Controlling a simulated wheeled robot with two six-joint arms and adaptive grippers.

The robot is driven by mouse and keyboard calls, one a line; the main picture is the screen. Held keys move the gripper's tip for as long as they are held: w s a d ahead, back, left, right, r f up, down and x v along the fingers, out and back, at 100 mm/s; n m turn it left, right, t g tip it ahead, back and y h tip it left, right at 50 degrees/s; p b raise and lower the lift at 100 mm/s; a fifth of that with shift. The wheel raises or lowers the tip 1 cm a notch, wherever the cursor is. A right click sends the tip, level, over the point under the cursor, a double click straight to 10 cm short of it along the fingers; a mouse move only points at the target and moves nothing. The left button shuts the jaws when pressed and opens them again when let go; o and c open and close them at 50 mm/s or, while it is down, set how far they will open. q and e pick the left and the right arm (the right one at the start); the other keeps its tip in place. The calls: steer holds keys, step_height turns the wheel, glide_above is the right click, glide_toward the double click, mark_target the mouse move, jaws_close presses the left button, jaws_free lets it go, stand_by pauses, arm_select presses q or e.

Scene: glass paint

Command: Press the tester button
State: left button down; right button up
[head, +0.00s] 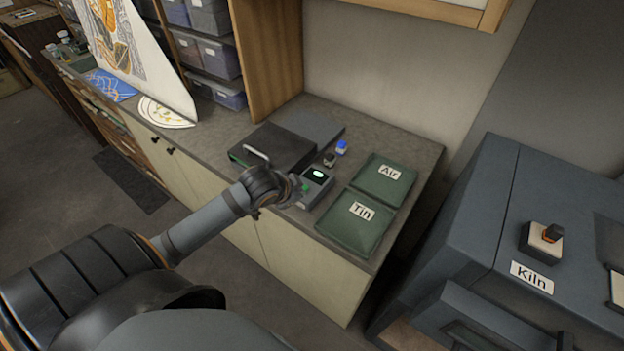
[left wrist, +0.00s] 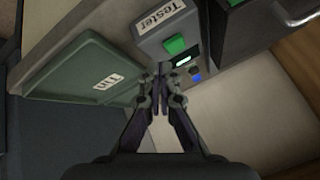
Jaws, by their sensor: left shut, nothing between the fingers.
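The tester (head: 316,184) is a small grey box on the counter, with a lit green display and a green button (head: 305,188) on its front part. In the left wrist view the tester (left wrist: 152,47) carries a "Tester" label, and its green button (left wrist: 175,45) stands out above the lit display (left wrist: 182,61). My left gripper (head: 296,188) is at the tester's left side in the head view. In the left wrist view the gripper (left wrist: 161,72) is shut and empty, its tips just below the button; contact cannot be told. My right gripper is not in view.
Green trays labelled "Tin" (head: 350,228) and "Air" (head: 372,184) lie right of the tester. A dark box with a handle (head: 268,150) stands to its left. A small blue-topped item (head: 341,147) sits behind. The kiln (head: 470,230) stands at the right.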

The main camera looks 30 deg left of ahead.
arm_select(q)
steer(key=w+a+r+m+t, duration=0.1)
steer(key=w+a+r+m, duration=0.1)
steer(key=w+r, duration=0.3)
step_height(320, 180, up, 2)
steer(key=shift+a+t, duration=0.2)
steer(key=shift+t, duration=0.1)
steer(key=shift+w+f, duration=0.1)
steer(key=shift+f, duration=0.05)
step_height(320, 180, down, 8)
steer(key=b, duration=0.8)
steer(key=shift+a+f, duration=0.1)
steer(key=shift+f, duration=0.05)
steer(key=shift+f+b, duration=0.2)
steer(key=shift+b, duration=0.1)
